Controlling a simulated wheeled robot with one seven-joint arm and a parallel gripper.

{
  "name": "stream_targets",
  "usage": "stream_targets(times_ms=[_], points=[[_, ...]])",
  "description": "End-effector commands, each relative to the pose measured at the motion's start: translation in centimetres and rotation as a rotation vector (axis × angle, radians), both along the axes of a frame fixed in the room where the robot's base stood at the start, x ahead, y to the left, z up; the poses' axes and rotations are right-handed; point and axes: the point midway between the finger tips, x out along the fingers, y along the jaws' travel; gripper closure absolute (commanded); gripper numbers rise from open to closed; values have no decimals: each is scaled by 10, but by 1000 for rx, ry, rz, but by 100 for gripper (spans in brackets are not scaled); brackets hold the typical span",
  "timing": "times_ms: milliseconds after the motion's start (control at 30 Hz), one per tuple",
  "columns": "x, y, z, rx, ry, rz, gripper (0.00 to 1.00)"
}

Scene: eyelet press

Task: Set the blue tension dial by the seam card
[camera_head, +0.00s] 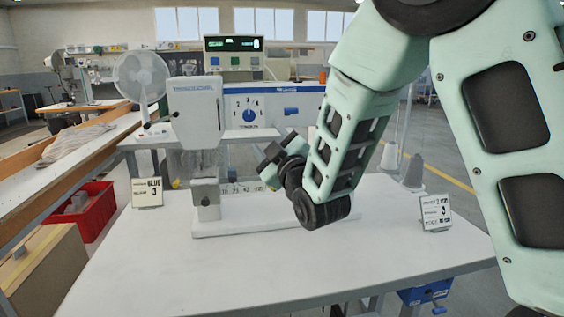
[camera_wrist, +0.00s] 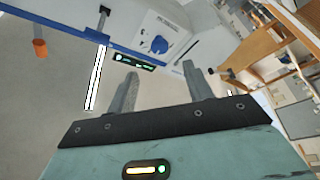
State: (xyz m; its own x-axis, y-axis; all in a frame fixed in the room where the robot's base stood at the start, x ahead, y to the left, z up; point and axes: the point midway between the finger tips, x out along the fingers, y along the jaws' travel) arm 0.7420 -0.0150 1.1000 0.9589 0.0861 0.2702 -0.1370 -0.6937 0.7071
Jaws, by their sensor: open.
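The blue tension dial (camera_head: 249,115) is a small round knob on a white numbered panel of the press; its pointer setting is too small to read. It also shows in the wrist view (camera_wrist: 160,45), beyond the fingertips. A small white card (camera_head: 147,192) stands at the table's left and seems to read "BLUE" above a "3". My gripper (camera_wrist: 161,84) is open and empty, apart from the dial. In the head view it is below and right of the dial, partly hidden by my arm.
The white press head (camera_head: 194,112) stands left of the dial. A control box with a green display (camera_head: 233,44) is above it. A fan (camera_head: 141,78) and a red crate (camera_head: 92,210) are at the left. The front of the white table (camera_head: 250,270) is clear.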

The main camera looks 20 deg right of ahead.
Motion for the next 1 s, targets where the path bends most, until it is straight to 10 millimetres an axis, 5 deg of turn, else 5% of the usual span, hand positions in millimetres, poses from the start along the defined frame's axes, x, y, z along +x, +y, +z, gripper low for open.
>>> stream_targets(times_ms=[167,400,1000], points=[[-41,-4,-14,0,2,-1,49],[-58,-5,-19,2,-3,-1,49],[-64,-6,-18,0,1,-1,49]])
